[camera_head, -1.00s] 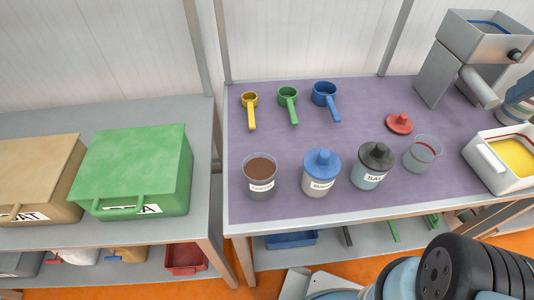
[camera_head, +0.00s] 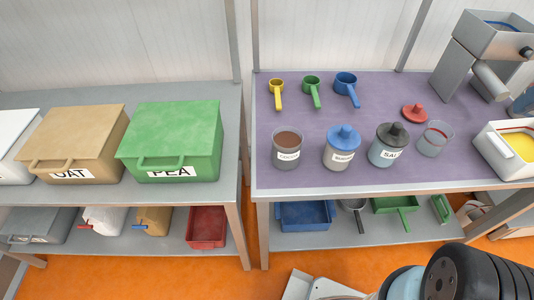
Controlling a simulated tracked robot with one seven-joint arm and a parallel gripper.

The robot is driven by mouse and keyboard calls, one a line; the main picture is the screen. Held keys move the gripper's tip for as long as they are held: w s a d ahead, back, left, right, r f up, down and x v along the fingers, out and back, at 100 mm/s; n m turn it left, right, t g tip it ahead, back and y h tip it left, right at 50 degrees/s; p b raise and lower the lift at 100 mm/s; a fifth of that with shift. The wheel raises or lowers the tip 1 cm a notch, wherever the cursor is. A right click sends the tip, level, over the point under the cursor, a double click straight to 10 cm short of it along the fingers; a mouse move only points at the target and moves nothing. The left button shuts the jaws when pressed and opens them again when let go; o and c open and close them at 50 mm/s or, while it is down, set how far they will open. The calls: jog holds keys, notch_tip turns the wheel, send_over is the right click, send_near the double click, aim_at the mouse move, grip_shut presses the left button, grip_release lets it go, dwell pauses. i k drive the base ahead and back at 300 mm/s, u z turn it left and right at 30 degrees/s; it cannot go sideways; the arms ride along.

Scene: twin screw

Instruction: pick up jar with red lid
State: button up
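No jar with a red lid on it shows. A round red lid (camera_head: 414,113) lies flat on the purple bench top. An open cocoa jar (camera_head: 287,148) with brown contents stands at the left of the jar row. A blue-lidded jar (camera_head: 342,148) and a black-lidded salt jar (camera_head: 388,146) stand between them. My gripper is not in view; only part of my arm shows at the lower right.
Yellow (camera_head: 277,93), green (camera_head: 312,91) and blue (camera_head: 347,88) scoops lie behind the jars. A grey machine (camera_head: 478,62) and a white container (camera_head: 504,151) stand at the right. Tan (camera_head: 72,143) and green (camera_head: 171,140) boxes fill the left bench. Orange floor lies in front.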

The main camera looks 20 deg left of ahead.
aim_at(287, 141)
jog(key=u, duration=0.05)
jog(key=k, duration=2)
jog(key=u, duration=1.3)
jog(key=i, duration=1.5)
